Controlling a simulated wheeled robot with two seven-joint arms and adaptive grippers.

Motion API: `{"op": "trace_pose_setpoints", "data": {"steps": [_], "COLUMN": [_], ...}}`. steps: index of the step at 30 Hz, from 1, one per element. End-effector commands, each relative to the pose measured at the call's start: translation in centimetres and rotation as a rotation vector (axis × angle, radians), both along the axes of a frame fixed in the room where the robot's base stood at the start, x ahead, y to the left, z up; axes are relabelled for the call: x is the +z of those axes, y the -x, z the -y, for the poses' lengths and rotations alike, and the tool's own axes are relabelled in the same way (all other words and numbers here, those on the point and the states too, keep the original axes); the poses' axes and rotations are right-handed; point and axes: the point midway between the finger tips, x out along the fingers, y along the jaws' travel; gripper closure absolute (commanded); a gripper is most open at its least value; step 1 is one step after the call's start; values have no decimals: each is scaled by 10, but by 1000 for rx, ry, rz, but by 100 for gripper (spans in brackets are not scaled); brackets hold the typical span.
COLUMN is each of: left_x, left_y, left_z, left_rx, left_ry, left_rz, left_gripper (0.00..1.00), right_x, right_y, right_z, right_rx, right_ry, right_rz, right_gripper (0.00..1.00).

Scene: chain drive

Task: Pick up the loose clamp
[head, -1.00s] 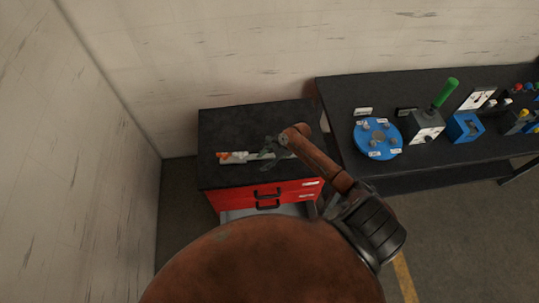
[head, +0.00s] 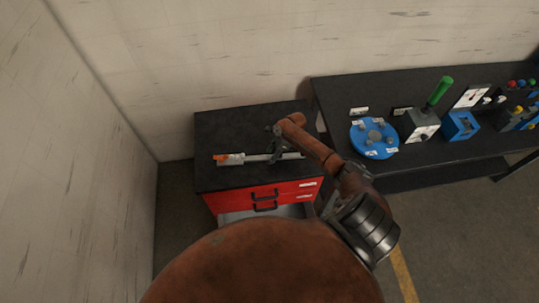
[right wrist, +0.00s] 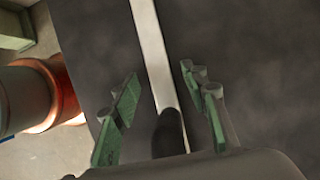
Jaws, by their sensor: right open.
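The loose clamp (head: 243,158) lies flat on the black top of the red drawer cabinet in the head view, a long pale bar with an orange tip at its left end. Its pale bar (right wrist: 150,45) also runs down the right wrist view. My right gripper (head: 276,150) is over the right part of the bar. In the right wrist view its green-grey fingers (right wrist: 163,102) are open, one on each side of the bar. Whether they reach down to it I cannot tell. A dark rounded part covers the bar's lower end there. My left gripper is not in view.
The cabinet top (head: 225,128) is otherwise clear. A black workbench (head: 340,95) stands to the right, with a blue round plate (head: 360,140), a green-handled lever box (head: 421,127) and blue fixtures. A wall is close behind and another on the left.

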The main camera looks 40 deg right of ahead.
Motion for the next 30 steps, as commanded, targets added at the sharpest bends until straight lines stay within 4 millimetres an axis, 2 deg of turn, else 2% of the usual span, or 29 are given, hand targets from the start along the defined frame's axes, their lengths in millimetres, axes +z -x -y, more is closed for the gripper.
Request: {"op": "trace_pose_setpoints", "data": {"steps": [6, 24, 30], "left_x": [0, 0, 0], "left_y": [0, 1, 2], "left_z": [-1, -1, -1], "left_rx": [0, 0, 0], "left_ry": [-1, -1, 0], "left_rz": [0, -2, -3], "left_gripper": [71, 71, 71], "right_x": [-1, -1, -1], "right_y": [-1, 0, 0], "right_z": [0, 0, 0], "right_rx": [1, 1, 0], "right_ry": [1, 1, 1], "right_rz": [1, 1, 1], "right_gripper": [59, 100, 100]}}
